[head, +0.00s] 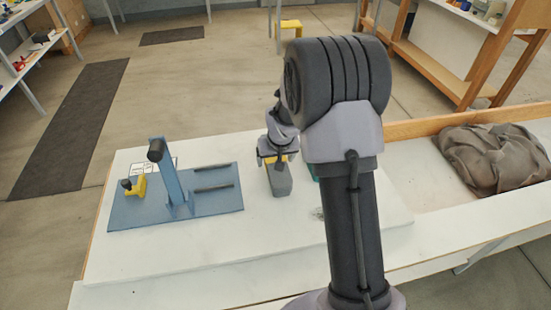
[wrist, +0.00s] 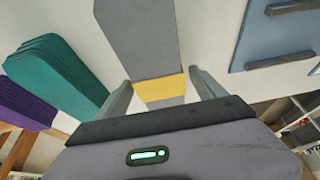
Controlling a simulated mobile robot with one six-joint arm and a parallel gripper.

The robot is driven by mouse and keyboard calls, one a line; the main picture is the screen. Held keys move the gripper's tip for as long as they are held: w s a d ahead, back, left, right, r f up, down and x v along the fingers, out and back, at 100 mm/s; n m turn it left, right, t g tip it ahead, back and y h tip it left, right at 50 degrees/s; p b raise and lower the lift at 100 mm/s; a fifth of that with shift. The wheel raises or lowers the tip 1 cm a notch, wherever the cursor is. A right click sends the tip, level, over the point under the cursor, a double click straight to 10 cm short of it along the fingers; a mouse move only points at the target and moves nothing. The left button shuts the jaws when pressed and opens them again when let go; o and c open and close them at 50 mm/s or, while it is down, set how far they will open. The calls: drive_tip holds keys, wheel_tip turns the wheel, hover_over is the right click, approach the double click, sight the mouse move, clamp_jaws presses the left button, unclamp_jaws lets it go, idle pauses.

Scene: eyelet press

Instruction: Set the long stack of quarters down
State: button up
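A long grey stack (wrist: 140,40) with a yellow band (wrist: 160,90) around it lies between the fingers of my gripper (wrist: 160,78) in the wrist view. In the head view my gripper (head: 279,158) is over the right part of the white table, with the grey stack (head: 281,188) sticking out toward the near side. Whether its underside touches the table is hidden.
A blue press base (head: 225,202) with a post, a yellow part (head: 137,187) and two dark bars is left of my gripper. A teal stack (wrist: 60,70) and a purple stack (wrist: 25,105) lie on the other side. Brown cloth (head: 490,158) lies far right. The white table's front (head: 190,255) is clear.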

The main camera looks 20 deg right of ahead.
drive_tip(key=shift+r+p, duration=0.3)
drive_tip(key=shift+r, duration=0.1)
drive_tip(key=s+a+f+p+v, duration=0.1)
drive_tip(key=a+p+v, duration=0.15)
drive_tip(key=v, duration=0.95)
drive_tip(key=s+a+f+p+v, duration=0.1)
drive_tip(key=s+a+v, duration=0.15)
drive_tip(key=v, duration=0.95)
drive_tip(key=s+a+r+m+y, duration=0.1)
drive_tip(key=s+a+r, duration=0.2)
drive_tip(key=s, duration=0.6)
drive_tip(key=s+a+r+m+t+y, duration=0.1)
drive_tip(key=s+a+r, duration=0.2)
drive_tip(key=s+a, duration=0.3)
drive_tip(key=s, duration=0.3)
drive_tip(key=shift+s+y, duration=0.3)
drive_tip(key=shift+y, duration=0.1)
drive_tip(key=shift+d+f+b, duration=0.1)
drive_tip(key=shift+f+b, duration=0.5)
drive_tip(key=shift+b, duration=0.1)
